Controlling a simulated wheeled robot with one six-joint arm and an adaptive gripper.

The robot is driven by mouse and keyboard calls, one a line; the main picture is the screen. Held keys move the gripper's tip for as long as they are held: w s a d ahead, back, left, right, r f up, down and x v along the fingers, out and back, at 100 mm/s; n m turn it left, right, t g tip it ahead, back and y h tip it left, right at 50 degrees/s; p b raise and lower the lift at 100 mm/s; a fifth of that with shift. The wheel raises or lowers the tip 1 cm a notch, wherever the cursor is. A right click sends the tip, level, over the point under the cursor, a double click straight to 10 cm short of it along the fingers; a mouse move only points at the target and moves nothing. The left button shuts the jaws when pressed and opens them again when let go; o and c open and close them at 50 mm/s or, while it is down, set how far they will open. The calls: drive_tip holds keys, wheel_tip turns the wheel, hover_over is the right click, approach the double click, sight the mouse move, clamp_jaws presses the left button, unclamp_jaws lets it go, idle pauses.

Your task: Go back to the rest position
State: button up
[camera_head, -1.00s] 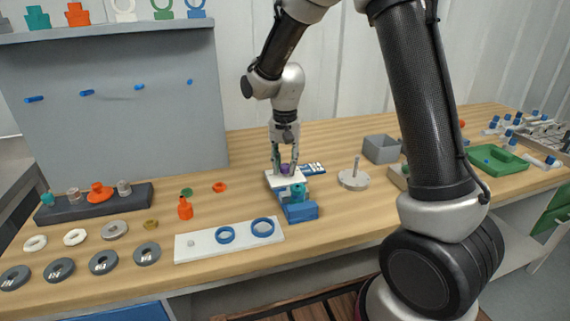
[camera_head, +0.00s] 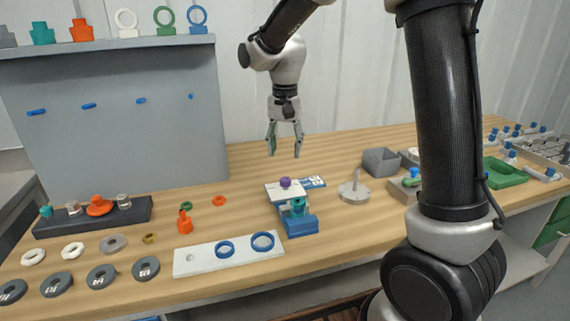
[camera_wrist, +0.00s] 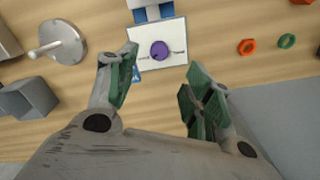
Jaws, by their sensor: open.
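My gripper (camera_head: 284,150) is open and empty, raised above the back of the wooden bench. Its green-padded fingers also show in the wrist view (camera_wrist: 158,100), spread apart. Below it and apart from it stands a white plate (camera_head: 274,193) with a purple knob (camera_head: 285,182) on top. The plate and the purple knob (camera_wrist: 160,50) also show ahead of the fingertips in the wrist view. A blue and teal fixture (camera_head: 300,224) stands at the plate's front.
A grey box (camera_head: 381,162) and a round metal base with a post (camera_head: 354,192) stand to the right. A white strip with blue rings (camera_head: 200,259) lies in front. A grey panel (camera_head: 115,130) with a shelf on top rises at the left.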

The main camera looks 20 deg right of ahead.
drive_tip(key=shift+r, duration=1)
drive_tip(key=s+d+r+n+t, duration=0.2)
drive_tip(key=s+d, duration=0.5)
drive_tip(key=s, duration=0.6)
drive_tip(key=s+d+r+n+t, duration=0.2)
drive_tip(key=s+d, duration=0.6)
drive_tip(key=s, duration=0.5)
drive_tip(key=shift+s+r+n, duration=0.15)
drive_tip(key=shift+r+n, duration=0.55)
drive_tip(key=shift+r, duration=0.2)
